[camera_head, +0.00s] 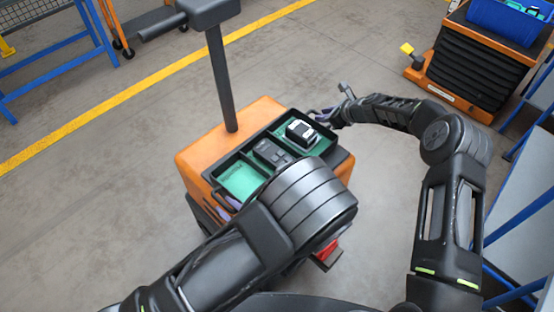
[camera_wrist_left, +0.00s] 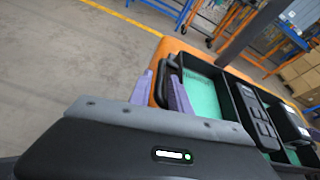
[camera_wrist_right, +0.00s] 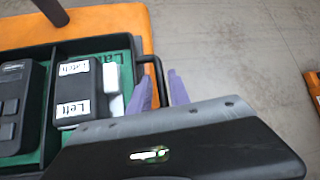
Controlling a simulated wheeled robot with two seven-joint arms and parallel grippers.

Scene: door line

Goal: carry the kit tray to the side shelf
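The kit tray (camera_head: 243,158) is a dark, green-lined tray resting on an orange cart top (camera_head: 195,155). It holds a white-labelled black latch box (camera_head: 301,133) and a dark module with buttons (camera_head: 271,152); its left compartment looks empty. In the left wrist view my left gripper (camera_wrist_left: 162,92) has its purple fingers apart on either side of the tray's left handle (camera_wrist_left: 167,68). In the right wrist view my right gripper (camera_wrist_right: 159,90) has its fingers apart around the right handle (camera_wrist_right: 156,66). Neither visibly pinches. My left forearm hides the tray's near edge.
The cart has a dark upright post (camera_head: 218,75). At right are a blue-framed grey surface (camera_head: 525,225) and a black bellows lift (camera_head: 483,62) on an orange base, with a blue bin (camera_head: 505,20) on top. Open floor lies left, crossed by a yellow line (camera_head: 110,102).

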